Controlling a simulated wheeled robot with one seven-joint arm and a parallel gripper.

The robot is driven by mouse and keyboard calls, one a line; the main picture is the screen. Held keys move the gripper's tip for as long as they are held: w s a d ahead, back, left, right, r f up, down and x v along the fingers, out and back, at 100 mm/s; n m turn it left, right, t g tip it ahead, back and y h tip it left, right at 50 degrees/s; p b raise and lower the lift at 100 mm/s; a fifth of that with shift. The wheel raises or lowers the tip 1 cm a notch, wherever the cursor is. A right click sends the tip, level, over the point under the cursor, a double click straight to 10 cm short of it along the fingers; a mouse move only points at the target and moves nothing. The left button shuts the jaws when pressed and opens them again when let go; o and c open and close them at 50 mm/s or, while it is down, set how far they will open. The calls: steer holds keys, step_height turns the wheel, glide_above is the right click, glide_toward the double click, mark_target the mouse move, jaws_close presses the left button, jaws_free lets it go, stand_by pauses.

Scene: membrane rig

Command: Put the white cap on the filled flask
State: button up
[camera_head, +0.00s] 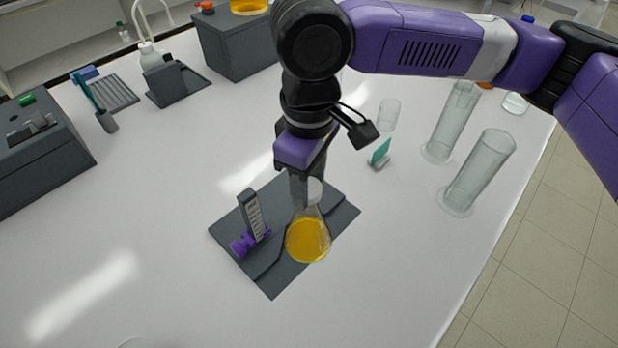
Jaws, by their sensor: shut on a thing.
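The filled flask (307,240) is a clear conical flask with orange-yellow liquid, upright over the dark grey mat in the middle of the table. A white cap (315,188) shows at the top of its neck, partly hidden by my gripper. My gripper (301,196) points down at the flask's neck, with its jaws shut on the white cap. The fingers cover part of the neck, so I cannot tell whether the cap is seated or just above the mouth.
The dark mat (340,219) also bears an upright scaled block (252,214) with purple knobs, just left of the flask. Two tall glass cylinders (478,172) and a teal card (380,153) stand to the right. Grey equipment stands at the left and back. The front table is clear.

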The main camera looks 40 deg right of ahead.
steer(key=shift+f+b, duration=0.35)
steer(key=shift+f, duration=0.4)
steer(key=o, duration=1.4)
steer(key=shift+c, duration=0.2)
steer(key=shift+r, duration=0.1)
step_height(320, 180, up, 8)
steer(key=shift+f+b, duration=0.2)
steer(key=shift+b, duration=0.1)
steer(key=shift+a, duration=0.1)
